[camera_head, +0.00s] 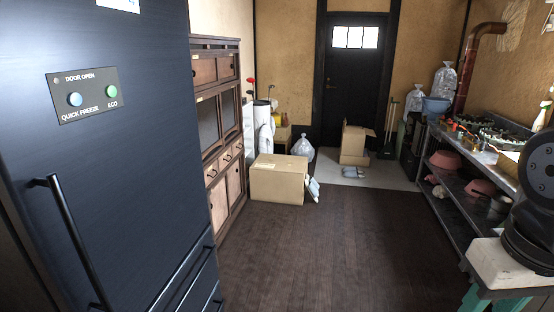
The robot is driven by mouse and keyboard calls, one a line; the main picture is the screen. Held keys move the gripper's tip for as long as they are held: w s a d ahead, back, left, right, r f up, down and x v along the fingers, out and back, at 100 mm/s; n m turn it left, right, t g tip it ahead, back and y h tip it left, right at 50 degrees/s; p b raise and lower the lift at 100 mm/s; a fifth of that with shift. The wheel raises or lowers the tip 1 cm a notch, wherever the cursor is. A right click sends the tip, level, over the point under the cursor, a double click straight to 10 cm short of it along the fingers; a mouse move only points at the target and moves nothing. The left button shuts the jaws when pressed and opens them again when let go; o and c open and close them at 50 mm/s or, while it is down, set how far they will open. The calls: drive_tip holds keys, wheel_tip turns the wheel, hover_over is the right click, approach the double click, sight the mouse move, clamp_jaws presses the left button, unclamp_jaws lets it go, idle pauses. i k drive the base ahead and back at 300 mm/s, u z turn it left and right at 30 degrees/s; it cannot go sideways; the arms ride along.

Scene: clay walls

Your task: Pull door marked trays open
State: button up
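No marking reading "trays" is legible in view. A dark blue refrigerator (150,150) stands close at the left, its doors looking shut. Its upper door carries a long dark bar handle (75,235) and a panel (84,94) reading door open, quick freeze and eco. A white label (120,4) above is cut off by the top edge. Beyond it, a wooden cabinet (222,115) has doors and drawers that look shut; any writing on it is too small to read. My gripper is not in view; only part of my dark arm shows at the right edge.
A cardboard box (277,180) sits on the floor by the cabinet. An open box (354,146) stands near the dark back door (350,90). A metal workbench (490,150) with pots lines the right. The wooden floor (310,250) between is clear.

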sight(220, 202)
drive_tip(key=z, duration=0.35)
drive_tip(key=i, duration=2)
drive_tip(key=u, duration=0.35)
drive_tip(key=i, duration=1.9)
drive_tip(key=u, duration=1.25)
drive_tip(key=i, duration=0.6)
drive_tip(key=u, duration=0.25)
